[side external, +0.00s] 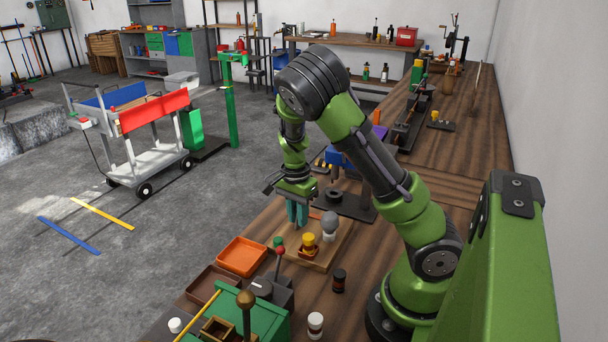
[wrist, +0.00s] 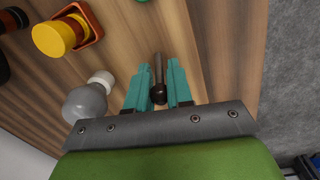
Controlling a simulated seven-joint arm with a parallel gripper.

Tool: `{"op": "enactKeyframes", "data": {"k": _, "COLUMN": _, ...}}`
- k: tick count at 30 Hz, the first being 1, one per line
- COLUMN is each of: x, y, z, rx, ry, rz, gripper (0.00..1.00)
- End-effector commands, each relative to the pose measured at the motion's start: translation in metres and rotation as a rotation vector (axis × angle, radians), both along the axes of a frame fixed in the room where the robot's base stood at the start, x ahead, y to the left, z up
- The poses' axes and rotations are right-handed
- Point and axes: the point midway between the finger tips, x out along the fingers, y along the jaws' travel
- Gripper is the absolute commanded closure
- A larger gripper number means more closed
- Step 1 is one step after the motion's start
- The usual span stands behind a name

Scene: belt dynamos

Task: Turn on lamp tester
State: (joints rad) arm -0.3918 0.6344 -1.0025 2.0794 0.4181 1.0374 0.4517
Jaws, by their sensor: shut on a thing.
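The lamp tester is a light wooden board (side external: 338,252) on the bench. It bears a grey unlit bulb (side external: 329,224) and a yellow cap in an orange holder (side external: 308,243). In the wrist view the bulb (wrist: 86,103) is left of my fingers and the yellow cap (wrist: 58,38) is at the upper left. My gripper (side external: 297,212) points down at the board's far end. Its teal fingers (wrist: 157,88) are shut on a thin dark lever with a rounded tip (wrist: 158,78). The lever's base is partly hidden in the side view.
An orange tray (side external: 242,257) and a brown tray (side external: 207,285) lie to the left. A black box with a red-knobbed lever (side external: 280,262) stands near the board. A small dark bottle (side external: 339,280) stands to its right. A black round-based piece (side external: 345,203) is behind.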

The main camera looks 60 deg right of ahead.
Motion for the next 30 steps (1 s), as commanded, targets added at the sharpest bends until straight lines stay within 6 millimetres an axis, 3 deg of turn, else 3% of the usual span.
{"op": "enactKeyframes", "data": {"k": 9, "x": -0.0003, "y": -0.0055, "z": -0.0018, "rx": 0.121, "ry": 0.000, "rz": -0.003, "gripper": 1.00}}
{"op": "enactKeyframes", "data": {"k": 20, "x": 0.0000, "y": -0.0047, "z": -0.0020, "rx": 0.134, "ry": 0.000, "rz": 0.001, "gripper": 1.00}}
{"op": "enactKeyframes", "data": {"k": 21, "x": 0.0000, "y": -0.0047, "z": -0.0020, "rx": 0.134, "ry": 0.000, "rz": 0.001, "gripper": 0.73}}
{"op": "enactKeyframes", "data": {"k": 24, "x": 0.0000, "y": -0.0048, "z": -0.0020, "rx": 0.133, "ry": 0.000, "rz": 0.001, "gripper": 0.59}}
{"op": "enactKeyframes", "data": {"k": 30, "x": -0.0001, "y": -0.0050, "z": -0.0019, "rx": 0.133, "ry": 0.000, "rz": 0.001, "gripper": 0.59}}
